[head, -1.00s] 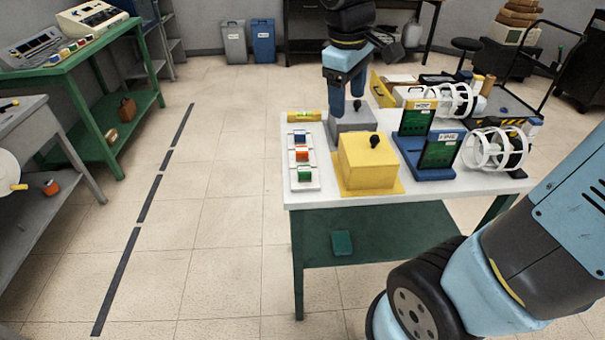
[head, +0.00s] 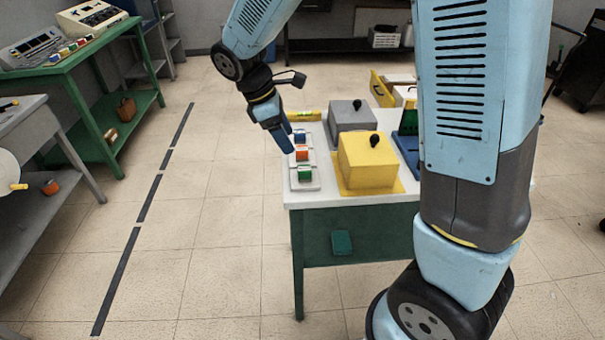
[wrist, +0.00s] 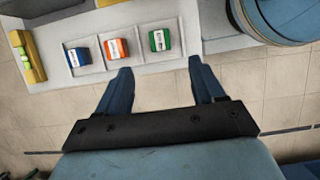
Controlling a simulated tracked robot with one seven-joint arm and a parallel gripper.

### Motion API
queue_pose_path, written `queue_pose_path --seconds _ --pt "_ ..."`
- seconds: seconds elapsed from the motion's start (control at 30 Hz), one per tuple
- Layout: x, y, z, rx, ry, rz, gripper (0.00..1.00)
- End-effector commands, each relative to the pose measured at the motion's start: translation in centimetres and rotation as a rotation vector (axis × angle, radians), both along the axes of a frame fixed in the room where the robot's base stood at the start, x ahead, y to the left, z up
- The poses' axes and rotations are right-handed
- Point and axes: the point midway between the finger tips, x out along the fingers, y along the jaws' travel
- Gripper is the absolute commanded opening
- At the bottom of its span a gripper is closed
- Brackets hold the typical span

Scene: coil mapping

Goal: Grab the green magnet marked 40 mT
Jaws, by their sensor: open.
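The green magnet (head: 304,187) sits in the near end compartment of a small white tray (head: 316,176) on the white-topped table. An orange magnet (head: 302,154) and a blue magnet (head: 300,137) sit behind it. In the wrist view the green magnet (wrist: 159,40) is rightmost, beside the orange magnet (wrist: 117,48) and blue magnet (wrist: 77,56). Its white label is too small to read. My gripper (head: 287,146) is open and empty at the tray's left side. In the wrist view my gripper's fingers (wrist: 160,68) are apart, with the green magnet ahead of the gap between them.
A yellow box (head: 368,165) with a black knob and a grey box (head: 352,120) stand right of the tray. A yellow level (head: 305,116) lies at the tray's far end. Open floor (head: 225,200) lies left of the table. My arm hides the table's right side.

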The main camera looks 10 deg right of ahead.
Motion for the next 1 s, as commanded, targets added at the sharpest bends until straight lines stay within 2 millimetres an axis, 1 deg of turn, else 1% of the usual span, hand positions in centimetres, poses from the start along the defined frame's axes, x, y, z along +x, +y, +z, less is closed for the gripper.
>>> queue_pose_path --seconds 0.03,0.1,0.3,0.53,0.8,0.9,1.0 --pt "-0.1 -0.4 -1.0 -0.002 0.003 -0.001 0.68" --pt "-0.1 -0.8 -2.1 -0.002 0.003 -0.001 0.68" --pt "-0.1 -1.9 -4.5 -0.001 0.001 0.000 0.68" --pt "-0.1 -2.3 -5.6 0.000 0.000 0.000 0.68" --pt "-0.1 -3.7 -8.9 -0.001 0.002 -0.001 0.68" --pt "-0.1 -4.0 -9.6 -0.001 0.001 -0.001 0.68" --pt "-0.1 -4.1 -9.9 0.001 -0.001 0.000 0.68"
